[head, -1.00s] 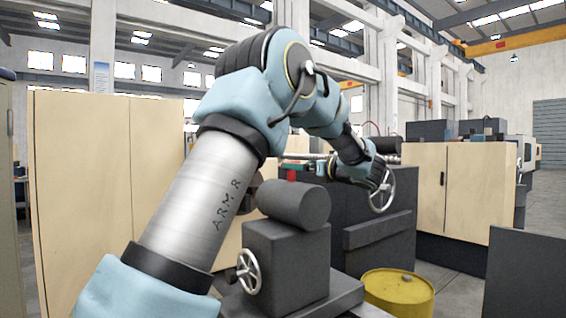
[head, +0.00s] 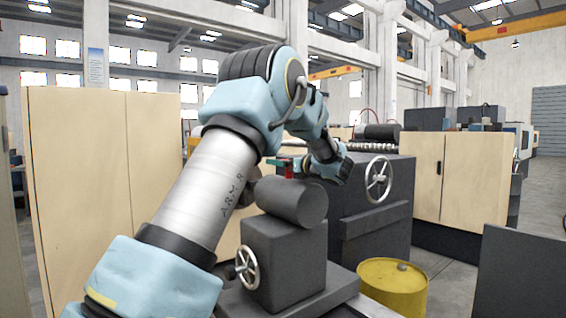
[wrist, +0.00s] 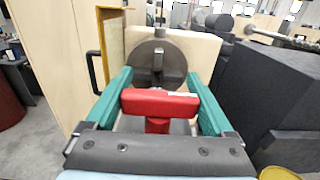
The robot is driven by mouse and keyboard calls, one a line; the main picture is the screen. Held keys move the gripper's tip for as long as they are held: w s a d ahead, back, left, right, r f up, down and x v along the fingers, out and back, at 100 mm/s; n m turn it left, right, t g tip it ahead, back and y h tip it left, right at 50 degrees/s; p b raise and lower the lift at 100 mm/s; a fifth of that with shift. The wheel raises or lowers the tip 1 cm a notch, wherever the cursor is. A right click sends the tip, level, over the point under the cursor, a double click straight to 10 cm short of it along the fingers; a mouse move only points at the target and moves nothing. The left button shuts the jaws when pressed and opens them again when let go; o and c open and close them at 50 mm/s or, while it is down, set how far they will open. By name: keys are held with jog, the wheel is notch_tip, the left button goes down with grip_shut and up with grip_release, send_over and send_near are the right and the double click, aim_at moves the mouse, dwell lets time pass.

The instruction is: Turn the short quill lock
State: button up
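A red T-shaped handle (wrist: 158,101), which I take for the quill lock, stands on a red post in the wrist view. In the head view a small red part (head: 287,172) shows behind the dark barrel. My gripper (wrist: 158,76) has two green fingers spread wide, one on each side of the red bar. The bar's ends lie close to the fingers; I cannot tell whether they touch. Beyond the fingertips is a dark round disc (wrist: 148,62) with a lever. In the head view my arm hides much of the gripper (head: 284,160).
A dark machine with a barrel (head: 292,203) and a spoked handwheel (head: 247,267) stands in front. A second handwheel (head: 378,179) is on the dark block to the right. A yellow drum (head: 393,287) and a beige cabinet (head: 85,190) stand nearby.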

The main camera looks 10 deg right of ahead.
jog(key=c, duration=0.8)
jog(key=shift+f+b, duration=0.1)
jog(key=shift+b, duration=0.2)
